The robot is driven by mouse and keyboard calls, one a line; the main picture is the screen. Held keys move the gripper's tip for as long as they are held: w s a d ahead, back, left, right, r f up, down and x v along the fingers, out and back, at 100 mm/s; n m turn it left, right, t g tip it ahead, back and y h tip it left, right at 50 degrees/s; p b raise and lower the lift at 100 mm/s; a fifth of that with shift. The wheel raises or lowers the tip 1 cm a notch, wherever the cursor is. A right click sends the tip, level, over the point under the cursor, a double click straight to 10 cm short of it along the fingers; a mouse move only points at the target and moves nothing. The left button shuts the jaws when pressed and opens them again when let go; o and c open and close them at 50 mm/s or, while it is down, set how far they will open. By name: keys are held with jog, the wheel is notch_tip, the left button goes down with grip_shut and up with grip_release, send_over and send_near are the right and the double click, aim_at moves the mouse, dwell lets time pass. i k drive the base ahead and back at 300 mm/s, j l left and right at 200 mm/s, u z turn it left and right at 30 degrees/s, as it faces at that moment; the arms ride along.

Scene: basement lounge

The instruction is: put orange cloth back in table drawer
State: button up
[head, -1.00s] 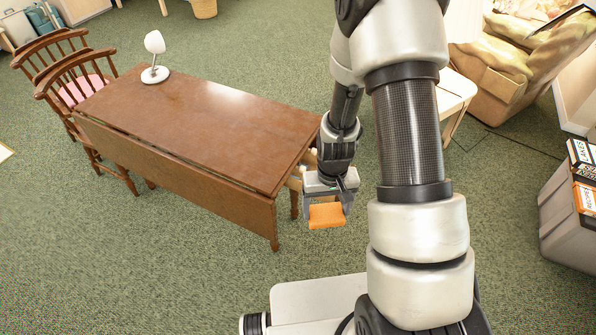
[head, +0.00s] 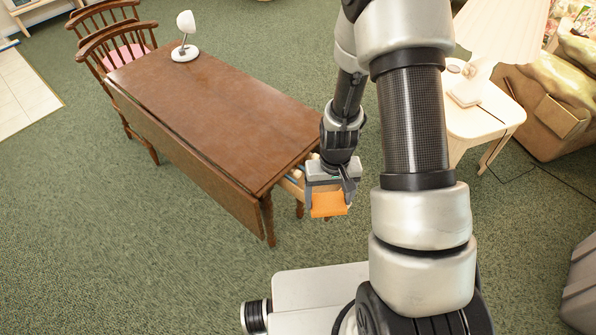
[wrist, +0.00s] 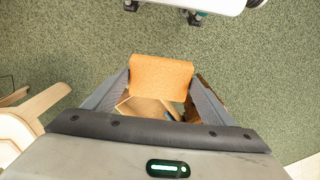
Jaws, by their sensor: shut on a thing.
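The orange cloth (head: 328,204) is a folded block between the fingers of my gripper (head: 329,206), which is shut on it. In the wrist view the cloth (wrist: 161,77) spans between the two fingers. The brown wooden table (head: 210,110) stands to the left of my gripper. Its drawer (head: 291,185) is pulled out at the near right end, and part of it is hidden by my gripper. Below the cloth in the wrist view, light wood of the drawer (wrist: 147,108) shows between the fingers. The cloth appears held above or beside the drawer's outer end; I cannot tell the exact gap.
A small white lamp (head: 185,38) stands on the table's far end. Chairs (head: 118,50) stand at the far left. A pale side table (head: 482,115) is to the right, by a brown armchair (head: 545,110). Green carpet in front of the table is clear.

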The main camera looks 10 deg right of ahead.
aim_at(318, 190)
jog(key=i+l+u, duration=0.1)
jog(key=l, duration=0.25)
jog(key=i+l+u, duration=0.1)
jog(key=i+l, duration=0.2)
jog(key=i+l+u, duration=0.1)
jog(key=l, duration=0.4)
jog(key=i, duration=0.1)
